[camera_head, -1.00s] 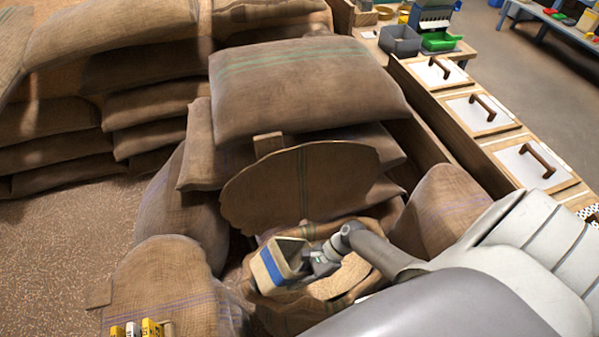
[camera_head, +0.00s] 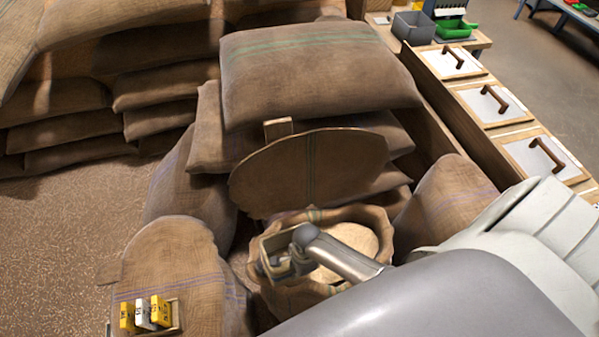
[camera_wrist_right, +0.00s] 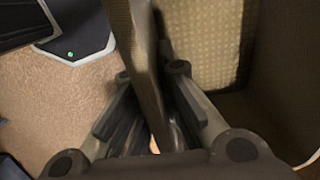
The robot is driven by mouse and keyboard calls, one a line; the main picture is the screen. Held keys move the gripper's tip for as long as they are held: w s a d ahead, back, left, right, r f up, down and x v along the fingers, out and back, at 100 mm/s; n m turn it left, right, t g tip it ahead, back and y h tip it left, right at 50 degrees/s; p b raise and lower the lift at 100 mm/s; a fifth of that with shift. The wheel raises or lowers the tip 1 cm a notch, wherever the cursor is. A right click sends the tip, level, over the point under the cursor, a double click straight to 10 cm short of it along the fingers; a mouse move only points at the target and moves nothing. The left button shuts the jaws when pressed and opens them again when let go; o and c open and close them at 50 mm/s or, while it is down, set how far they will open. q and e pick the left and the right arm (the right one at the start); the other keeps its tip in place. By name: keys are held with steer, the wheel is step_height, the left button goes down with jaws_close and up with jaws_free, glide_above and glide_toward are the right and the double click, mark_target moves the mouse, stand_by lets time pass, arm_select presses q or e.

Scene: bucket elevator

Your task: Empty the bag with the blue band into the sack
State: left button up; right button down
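The open sack (camera_head: 382,220) stands low in the middle of the head view, with pale grain (camera_head: 357,236) inside. My right gripper (camera_head: 285,262) is over the left part of the sack's mouth. It is shut on the wall of a small tan bag (camera_head: 266,246), whose rim shows around the fingers. The bag's blue band is not visible now, and I cannot tell what is left inside. In the right wrist view both fingers (camera_wrist_right: 152,120) close on the bag's thin wall (camera_wrist_right: 146,62). My left gripper is not in view.
A round sackcloth-covered lid (camera_head: 310,170) stands upright behind the sack. Full sacks (camera_head: 315,75) are piled behind and to the left. Another covered sack (camera_head: 175,255) holds a rack of yellow and white tags (camera_head: 145,313). Handled bins (camera_head: 500,105) line the right.

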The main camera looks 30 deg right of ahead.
steer(key=shift+f+h, duration=0.35)
steer(key=shift+h, duration=0.25)
steer(key=shift+r, duration=1.95)
